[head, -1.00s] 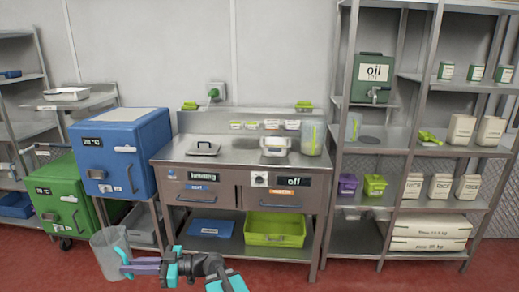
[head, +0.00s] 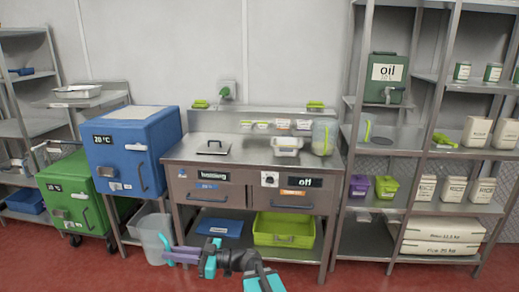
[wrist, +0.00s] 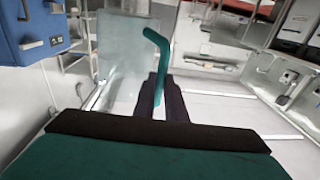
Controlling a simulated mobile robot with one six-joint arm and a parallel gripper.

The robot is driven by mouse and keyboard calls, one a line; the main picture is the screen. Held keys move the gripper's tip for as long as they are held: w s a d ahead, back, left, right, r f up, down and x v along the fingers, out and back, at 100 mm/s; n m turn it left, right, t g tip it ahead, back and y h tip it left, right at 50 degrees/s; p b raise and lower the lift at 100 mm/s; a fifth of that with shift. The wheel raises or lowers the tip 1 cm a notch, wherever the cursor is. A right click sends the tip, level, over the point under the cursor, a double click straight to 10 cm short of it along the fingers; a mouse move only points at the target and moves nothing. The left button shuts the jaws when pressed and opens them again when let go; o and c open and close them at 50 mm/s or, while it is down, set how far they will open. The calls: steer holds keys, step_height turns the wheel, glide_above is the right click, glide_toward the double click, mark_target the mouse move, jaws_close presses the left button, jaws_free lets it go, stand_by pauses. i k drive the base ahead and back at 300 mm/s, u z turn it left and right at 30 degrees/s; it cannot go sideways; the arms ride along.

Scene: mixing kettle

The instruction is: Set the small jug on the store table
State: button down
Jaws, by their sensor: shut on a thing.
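The small jug (head: 150,236) is clear, with a teal handle, and hangs roughly upright low in front of the blue cabinet. My gripper (head: 172,255) is shut on its handle, at the jug's right side. In the wrist view the clear jug body (wrist: 122,55) shows beyond my dark fingers (wrist: 161,98), with the teal handle (wrist: 158,60) between them. I cannot tell which surface is the store table; no label marks it.
A blue cabinet (head: 128,150) and a green one (head: 70,205) stand at left. A steel counter (head: 235,155) holds trays and another jug (head: 325,137). A steel rack (head: 385,140) with an oil can (head: 387,72) and cartons stands at right. Red floor lies in front.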

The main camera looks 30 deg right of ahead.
mark_target(249, 151)
steer(key=u, duration=0.05)
steer(key=i, duration=1)
steer(key=z, duration=0.05)
